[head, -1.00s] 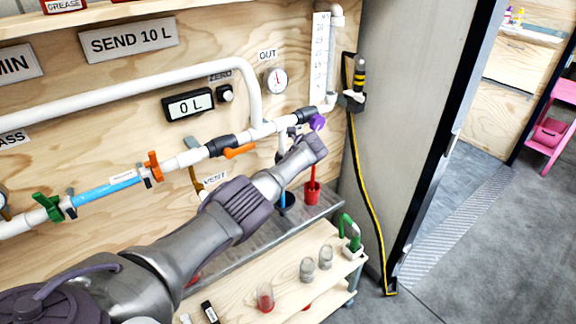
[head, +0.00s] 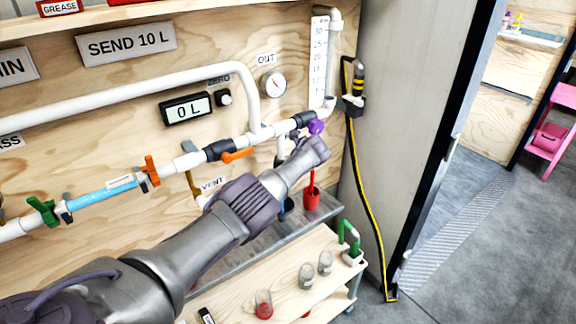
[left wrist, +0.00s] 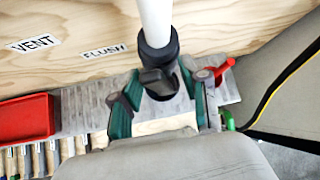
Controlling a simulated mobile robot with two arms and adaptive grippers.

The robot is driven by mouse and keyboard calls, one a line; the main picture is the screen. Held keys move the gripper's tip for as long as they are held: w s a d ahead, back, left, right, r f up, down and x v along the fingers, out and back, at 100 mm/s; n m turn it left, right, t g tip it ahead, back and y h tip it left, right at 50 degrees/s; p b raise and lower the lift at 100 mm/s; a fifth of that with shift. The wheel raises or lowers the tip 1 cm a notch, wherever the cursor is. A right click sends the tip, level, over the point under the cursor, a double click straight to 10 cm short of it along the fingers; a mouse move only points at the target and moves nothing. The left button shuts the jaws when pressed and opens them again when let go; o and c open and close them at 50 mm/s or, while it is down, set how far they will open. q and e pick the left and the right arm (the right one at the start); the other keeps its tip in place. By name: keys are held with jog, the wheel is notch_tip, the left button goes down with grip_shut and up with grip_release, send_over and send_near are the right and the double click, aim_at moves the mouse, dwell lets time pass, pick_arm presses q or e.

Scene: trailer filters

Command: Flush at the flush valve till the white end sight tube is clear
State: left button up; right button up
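My left gripper (head: 312,146) is at the right end of the pipe run, just below a purple knob (head: 316,127). A sight tube filled with blue (head: 92,197) lies in the pipe at left, between a green valve handle (head: 42,211) and an orange one (head: 151,170). I cannot tell whether this is the white end tube. My right gripper is not in view.
An orange lever (head: 237,156) and a display reading 0 L (head: 187,109) are left of the gripper. A scaled gauge tube (head: 331,60) stands at upper right. Below are a red container (head: 310,197) and a wooden cart (head: 240,290) with glass jars. The floor at right is clear.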

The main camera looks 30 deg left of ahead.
pick_arm(q)
jog(key=v, duration=1.2)
dwell(0.3)
jog(key=shift+f, duration=0.15)
jog(key=s+d+f+n+h, duration=0.1)
jog(key=s+f+n, duration=0.15)
jog(key=f, duration=0.85)
jog(key=s+d+f+n+h, duration=0.15)
jog(key=s+f, duration=0.25)
jog(key=f, duration=0.7)
jog(key=s+d+f+n+g+h, duration=0.1)
jog(key=s+d+f+n, duration=0.1)
jog(key=s+f, duration=0.7)
jog(key=s+d+f+n+g+h, duration=0.1)
jog(key=s+d+f+n+h, duration=0.1)
jog(key=s+f, duration=0.65)
jog(key=s+d+f+n, duration=0.1)
jog(key=s+f+n, duration=0.2)
jog(key=s, duration=1)
jog(key=s+d+f+n+g+h, duration=0.1)
jog(key=s+f+n, duration=0.3)
jog(key=s+f, duration=0.5)
jog(key=s+d+f+n+h, duration=0.1)
jog(key=s+d+f+n, duration=0.2)
jog(key=s, duration=1.3)
notch_tip(320, 180, down, 4)
jog(key=shift+s+r+n+g, duration=0.2)
jog(key=shift+s+n+g, duration=0.2)
jog(key=shift+n, duration=0.2)
jog(key=shift+d, duration=0.15)
